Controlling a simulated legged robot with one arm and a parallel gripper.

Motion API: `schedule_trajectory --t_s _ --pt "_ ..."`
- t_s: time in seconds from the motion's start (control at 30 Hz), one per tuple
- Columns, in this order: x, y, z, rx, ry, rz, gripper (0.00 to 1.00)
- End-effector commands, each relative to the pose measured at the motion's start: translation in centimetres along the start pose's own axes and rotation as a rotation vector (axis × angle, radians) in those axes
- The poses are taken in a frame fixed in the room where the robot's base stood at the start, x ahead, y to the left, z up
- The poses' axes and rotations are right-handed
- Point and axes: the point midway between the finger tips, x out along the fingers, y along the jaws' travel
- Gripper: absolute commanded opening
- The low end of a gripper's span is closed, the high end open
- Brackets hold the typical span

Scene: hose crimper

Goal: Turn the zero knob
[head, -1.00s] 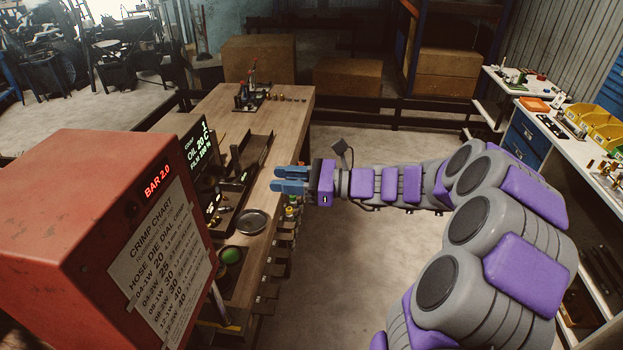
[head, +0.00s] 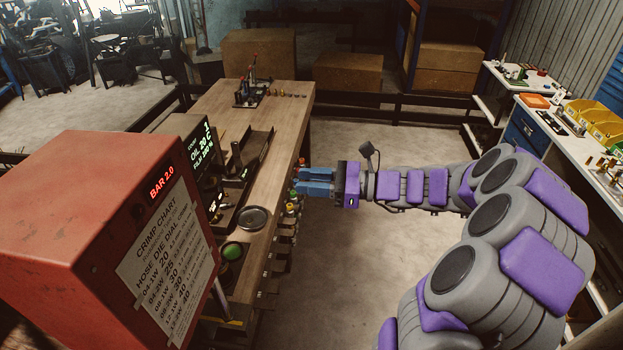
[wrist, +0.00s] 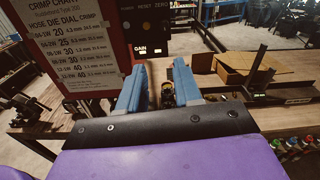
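In the wrist view, a dark control panel with RESET and ZERO labels shows at the top, beyond the fingertips. The zero knob (wrist: 163,28) appears as a small round shape below the ZERO label; its details are too small to tell. My gripper (wrist: 157,66) has its two blue fingers apart, with nothing held between them. In the head view my gripper (head: 299,180) is beside the right edge of the wooden bench (head: 285,110), apart from the panel. The panel's front is not readable as knobs in the head view.
The red crimper box (head: 90,200) with its chart stands at the left. A round dark dish (head: 254,217) and a green button (head: 232,252) are at the bench's near end. Coloured fittings line the bench edge near my fingers. The floor right of the bench is open.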

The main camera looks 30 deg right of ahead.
Motion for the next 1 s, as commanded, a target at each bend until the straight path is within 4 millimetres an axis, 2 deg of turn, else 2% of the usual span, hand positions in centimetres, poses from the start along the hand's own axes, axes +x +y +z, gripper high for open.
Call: schedule_trajectory --t_s 0.77,0.87,1.0 --pt "-0.5 -0.1 0.0 0.000 -0.002 -0.001 0.34" --pt "-1.5 -0.2 0.0 -0.001 -0.001 -0.004 0.34" --pt "-4.1 -0.1 0.0 -0.003 -0.002 -0.005 0.34"
